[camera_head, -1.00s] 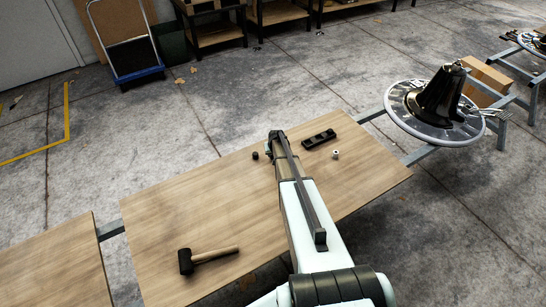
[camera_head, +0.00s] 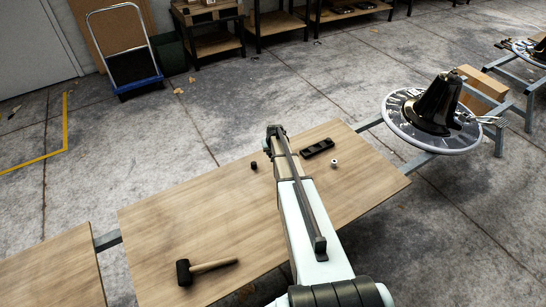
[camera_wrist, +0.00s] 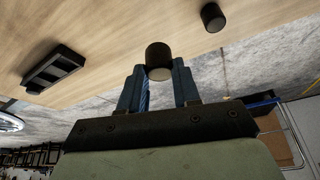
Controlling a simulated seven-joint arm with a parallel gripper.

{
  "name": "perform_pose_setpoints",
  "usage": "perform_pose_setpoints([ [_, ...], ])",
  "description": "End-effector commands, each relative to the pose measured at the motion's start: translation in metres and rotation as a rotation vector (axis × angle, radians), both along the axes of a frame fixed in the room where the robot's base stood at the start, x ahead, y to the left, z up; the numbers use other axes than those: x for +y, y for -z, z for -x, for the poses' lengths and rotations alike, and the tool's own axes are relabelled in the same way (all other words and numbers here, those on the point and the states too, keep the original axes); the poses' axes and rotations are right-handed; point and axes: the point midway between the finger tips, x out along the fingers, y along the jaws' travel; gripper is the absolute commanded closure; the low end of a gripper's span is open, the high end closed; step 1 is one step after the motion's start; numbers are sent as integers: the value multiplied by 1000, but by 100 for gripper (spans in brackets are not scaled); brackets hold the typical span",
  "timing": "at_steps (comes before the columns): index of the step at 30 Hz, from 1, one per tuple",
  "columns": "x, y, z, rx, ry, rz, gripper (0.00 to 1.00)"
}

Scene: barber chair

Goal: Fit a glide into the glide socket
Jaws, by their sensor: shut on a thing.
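My gripper (camera_wrist: 158,72) is shut on a dark cylindrical glide (camera_wrist: 160,55), which sits upright between the blue-grey fingertips. In the head view my gripper (camera_head: 273,131) is at the far edge of the wooden table; its fingers and the held glide are mostly hidden by my arm. A second small black cylinder, like another glide, stands on the table (camera_head: 253,165) and also shows in the wrist view (camera_wrist: 213,17). A black slotted tray (camera_head: 317,148) lies to the right; it also shows in the wrist view (camera_wrist: 52,70). I cannot tell which part is the glide socket.
A small pale metal piece (camera_head: 334,162) sits near the tray. A mallet (camera_head: 205,269) lies at the table's near left. A black bell-shaped part on a grey disc (camera_head: 433,115) stands right of the table (camera_head: 180,220). The table's middle left is clear.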

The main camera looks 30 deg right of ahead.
Motion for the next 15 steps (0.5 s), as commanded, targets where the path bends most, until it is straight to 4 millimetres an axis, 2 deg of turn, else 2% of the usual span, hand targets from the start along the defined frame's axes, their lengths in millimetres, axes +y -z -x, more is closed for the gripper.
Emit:
perform_pose_setpoints([
  [5, -14, -13, 6, -2, 18, 1, 97],
  [8, -37, -16, 15, -1, 49, 1, 97],
  [11, -70, -20, 26, -1, 91, 1, 97],
  [15, -128, -25, 38, -1, 158, 1, 97],
])
